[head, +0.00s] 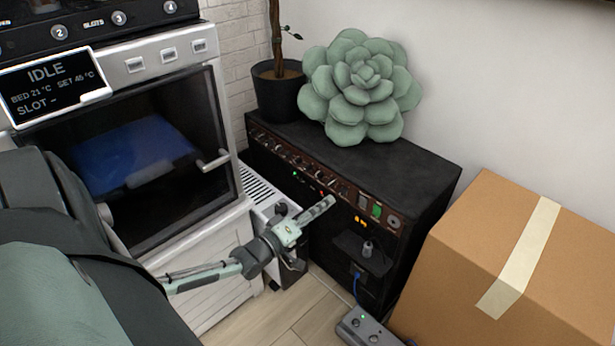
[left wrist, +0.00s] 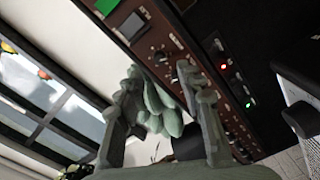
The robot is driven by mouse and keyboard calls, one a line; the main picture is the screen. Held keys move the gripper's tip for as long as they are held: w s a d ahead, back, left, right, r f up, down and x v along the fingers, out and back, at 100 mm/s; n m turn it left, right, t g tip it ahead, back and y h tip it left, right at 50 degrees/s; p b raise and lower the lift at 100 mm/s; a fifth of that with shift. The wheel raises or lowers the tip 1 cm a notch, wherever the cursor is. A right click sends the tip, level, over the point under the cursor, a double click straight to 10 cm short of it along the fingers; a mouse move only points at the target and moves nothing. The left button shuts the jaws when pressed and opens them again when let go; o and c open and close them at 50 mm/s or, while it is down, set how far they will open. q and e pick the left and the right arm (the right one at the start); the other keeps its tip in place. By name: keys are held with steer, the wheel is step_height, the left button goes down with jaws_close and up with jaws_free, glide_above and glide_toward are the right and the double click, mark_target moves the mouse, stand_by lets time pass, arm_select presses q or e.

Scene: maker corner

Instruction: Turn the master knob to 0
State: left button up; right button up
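The black amplifier (head: 430,195) has a brown front panel with a row of small knobs (head: 303,168). Which one is the master knob cannot be read, and no scale marks are legible. My left gripper (head: 318,210) is in front of the panel in the head view. In the left wrist view, its two fingers (left wrist: 158,75) are apart, with a dark knob (left wrist: 161,57) on the brown panel (left wrist: 185,52) showing just beyond the gap between the tips. Contact cannot be told. My right gripper is not in view.
A cardboard box (head: 480,245) stands right of the amplifier. A succulent cushion (head: 362,85) and a potted plant (head: 277,95) sit on top of it. An oven-like machine (head: 130,140) is at the left, a white heater-like unit (head: 262,200) beside it, and a pedal (head: 362,330) on the floor.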

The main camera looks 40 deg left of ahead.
arm_select(q)
steer(key=s, duration=0.6)
steer(key=shift+a, duration=0.25)
steer(key=s+d+f+m+g+p, duration=0.25)
steer(key=d+f+m+g, duration=0.4)
steer(key=d, duration=0.45)
steer(key=s+f+m+g+y, duration=0.1)
steer(key=s+m+g, duration=0.5)
steer(key=s, duration=0.7)
steer(key=shift+s+d+f+g+y+p, duration=0.4)
steer(key=shift+g+y, duration=0.4)
steer(key=shift+g, duration=0.45)
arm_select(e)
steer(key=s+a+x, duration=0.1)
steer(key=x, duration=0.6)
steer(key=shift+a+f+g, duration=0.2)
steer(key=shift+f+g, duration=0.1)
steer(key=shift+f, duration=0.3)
